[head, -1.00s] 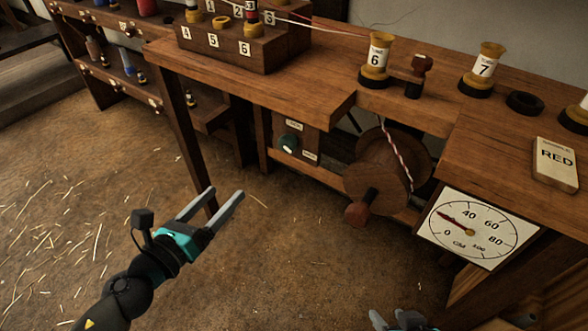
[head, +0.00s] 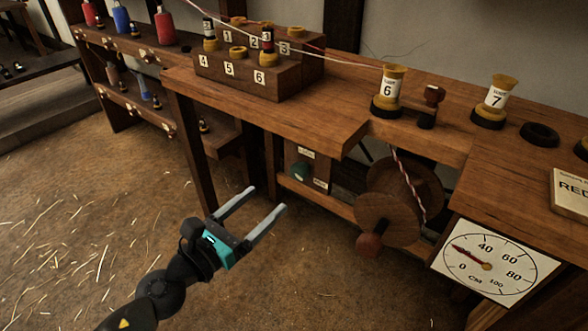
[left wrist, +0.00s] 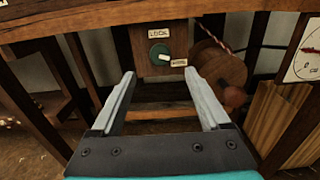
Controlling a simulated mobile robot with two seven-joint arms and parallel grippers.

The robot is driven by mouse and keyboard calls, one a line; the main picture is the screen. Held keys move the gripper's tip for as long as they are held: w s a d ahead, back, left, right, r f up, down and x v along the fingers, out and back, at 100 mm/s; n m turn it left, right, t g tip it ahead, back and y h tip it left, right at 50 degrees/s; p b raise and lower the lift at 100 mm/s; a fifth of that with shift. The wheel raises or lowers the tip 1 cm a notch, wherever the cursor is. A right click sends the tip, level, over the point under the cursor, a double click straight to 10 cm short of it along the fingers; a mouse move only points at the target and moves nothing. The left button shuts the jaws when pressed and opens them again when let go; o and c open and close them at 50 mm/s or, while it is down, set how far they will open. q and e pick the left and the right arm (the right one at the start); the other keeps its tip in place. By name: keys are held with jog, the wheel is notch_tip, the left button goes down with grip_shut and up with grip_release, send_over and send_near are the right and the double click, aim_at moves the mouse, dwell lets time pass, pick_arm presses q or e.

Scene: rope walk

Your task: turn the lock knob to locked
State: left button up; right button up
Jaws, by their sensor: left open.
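The lock knob (head: 300,171) is a round dark green knob on a wooden panel under the bench, with small white labels above it and at its lower right. In the left wrist view the knob (left wrist: 160,54) shows a pale pointer mark aimed toward the lower-right label; the upper label seems to read LOCK. My left gripper (head: 267,207) is open and empty, in front of and below the knob, apart from it. In the left wrist view its fingers (left wrist: 161,82) frame the space below the knob. My right gripper is out of view.
A wooden reel (head: 398,200) with a twisted red and white cord and a reddish handle stands right of the knob. A dial gauge (head: 493,263) hangs further right. The bench top (head: 330,105) overhangs the knob, and a bench leg (head: 190,150) stands to its left.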

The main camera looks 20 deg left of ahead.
aim_at(296, 173)
pick_arm(q)
jog(key=p+x, duration=0.2)
jog(key=x, duration=0.7)
jog(key=shift+x, duration=0.9)
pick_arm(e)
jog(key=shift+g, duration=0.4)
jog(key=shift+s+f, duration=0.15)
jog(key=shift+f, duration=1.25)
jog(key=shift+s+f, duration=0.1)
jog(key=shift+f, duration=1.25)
pick_arm(q)
jog(key=shift+c, duration=0.3)
grip_shut()
